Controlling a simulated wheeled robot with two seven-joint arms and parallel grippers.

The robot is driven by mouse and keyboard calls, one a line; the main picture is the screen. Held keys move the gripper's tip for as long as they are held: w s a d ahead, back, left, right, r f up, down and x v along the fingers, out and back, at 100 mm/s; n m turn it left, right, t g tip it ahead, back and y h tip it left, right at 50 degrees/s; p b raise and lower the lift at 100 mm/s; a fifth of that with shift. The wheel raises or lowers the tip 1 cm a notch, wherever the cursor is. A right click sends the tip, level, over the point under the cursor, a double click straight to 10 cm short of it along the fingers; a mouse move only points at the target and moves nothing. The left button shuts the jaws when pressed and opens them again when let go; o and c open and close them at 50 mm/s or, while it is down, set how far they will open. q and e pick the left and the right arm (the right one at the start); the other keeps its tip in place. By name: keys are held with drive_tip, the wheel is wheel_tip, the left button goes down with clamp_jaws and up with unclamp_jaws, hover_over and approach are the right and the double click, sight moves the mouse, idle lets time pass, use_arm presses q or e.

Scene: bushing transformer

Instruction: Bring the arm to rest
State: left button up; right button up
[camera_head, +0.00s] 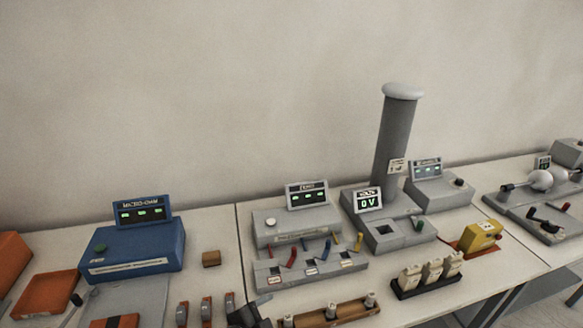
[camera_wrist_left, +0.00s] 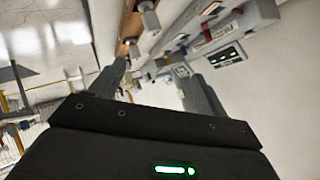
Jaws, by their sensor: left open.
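My left gripper (camera_wrist_left: 155,82) shows in the left wrist view with its two grey fingers apart and nothing between them. In the head view a dark part at the bottom edge (camera_head: 248,314) looks like the tip of my left gripper, beside the wooden rack (camera_head: 335,313); most of the arm is out of frame. In the wrist view the wooden rack with grey pegs (camera_wrist_left: 130,28) lies beyond the fingers. I cannot tell the exact gap to it. My right gripper is not in view.
A blue micro-ohm meter (camera_head: 135,248) stands left. A grey tester (camera_head: 295,225) with coloured levers, a tall grey bushing column (camera_head: 395,140) and a yellow device (camera_head: 481,237) stand middle to right. Grey clips (camera_head: 206,310) stand near the front. The wall behind is bare.

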use_arm(q)
drive_tip(key=s+a+f+n+g+y, duration=0.3)
drive_tip(key=s+a+f+n, duration=0.25)
drive_tip(key=s+a, duration=0.45)
drive_tip(key=s+a+f+n+g+y, duration=0.35)
drive_tip(key=s+a+n, duration=0.35)
drive_tip(key=s+a, duration=0.35)
drive_tip(key=s+f+b+x, duration=0.1)
drive_tip(key=s+b+x, duration=0.25)
drive_tip(key=x, duration=1.25)
drive_tip(key=s+f+b+x, duration=0.1)
drive_tip(key=s+b+x, duration=0.25)
drive_tip(key=x, duration=1.35)
drive_tip(key=s+a+f+g+b, duration=0.1)
drive_tip(key=s+a+f+b, duration=0.2)
drive_tip(key=s+f, duration=1.3)
wheel_tip(320, 180, down, 3)
drive_tip(key=shift+s+f+b, duration=0.25)
drive_tip(key=shift+s+b, duration=0.1)
drive_tip(key=shift+b, duration=0.3)
